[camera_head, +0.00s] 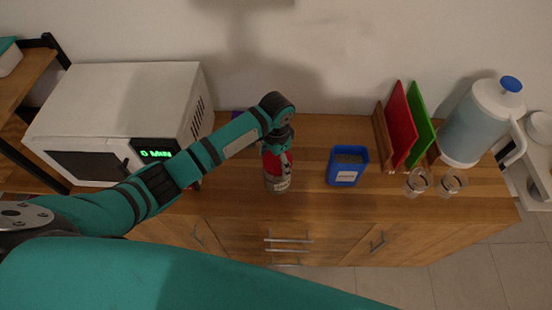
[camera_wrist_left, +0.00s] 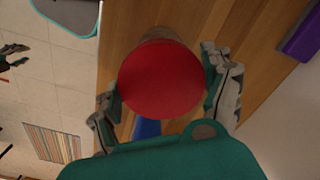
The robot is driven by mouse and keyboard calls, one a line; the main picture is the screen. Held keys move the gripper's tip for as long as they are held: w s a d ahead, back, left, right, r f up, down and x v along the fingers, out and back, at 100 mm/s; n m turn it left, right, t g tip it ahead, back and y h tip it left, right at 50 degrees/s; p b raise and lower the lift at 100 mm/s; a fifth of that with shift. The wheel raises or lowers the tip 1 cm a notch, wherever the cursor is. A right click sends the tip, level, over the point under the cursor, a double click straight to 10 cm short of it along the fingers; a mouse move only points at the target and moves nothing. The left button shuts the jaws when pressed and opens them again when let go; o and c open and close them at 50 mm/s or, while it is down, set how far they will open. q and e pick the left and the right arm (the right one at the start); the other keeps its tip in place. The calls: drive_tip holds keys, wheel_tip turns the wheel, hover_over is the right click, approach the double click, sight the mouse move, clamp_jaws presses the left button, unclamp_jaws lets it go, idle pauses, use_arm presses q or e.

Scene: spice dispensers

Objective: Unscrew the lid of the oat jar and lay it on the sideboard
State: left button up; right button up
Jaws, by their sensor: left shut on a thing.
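The oat jar (camera_head: 277,183) stands upright on the wooden sideboard (camera_head: 240,206), near its front edge, with a label on its side. Its red lid (camera_head: 275,163) sits on top, partly hidden by my gripper. My left gripper (camera_head: 280,153) comes down over the jar from above and is shut on the lid. In the left wrist view the round red lid (camera_wrist_left: 161,80) fills the middle, between the two fingers of the left gripper (camera_wrist_left: 165,92). The jar body (camera_wrist_left: 158,35) shows a little behind the lid. My right gripper is not in view.
A blue labelled container (camera_head: 347,168) stands right of the jar. Red (camera_head: 401,125) and green (camera_head: 421,120) boards, two small glass jars (camera_head: 418,182) and a water jug (camera_head: 480,125) are further right. A white microwave (camera_head: 120,110) is left. Bare wood lies between the jar and blue container.

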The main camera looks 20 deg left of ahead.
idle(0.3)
use_arm(q)
drive_tip(key=n, duration=0.6)
drive_tip(key=shift+s+d+n, duration=0.1)
drive_tip(key=shift+d+n, duration=0.1)
drive_tip(key=shift+n, duration=0.2)
drive_tip(key=o, duration=0.8)
drive_tip(key=shift+n, duration=0.3)
drive_tip(key=shift+c, duration=0.2)
drive_tip(key=shift+a, duration=0.1)
drive_tip(key=c, duration=0.4)
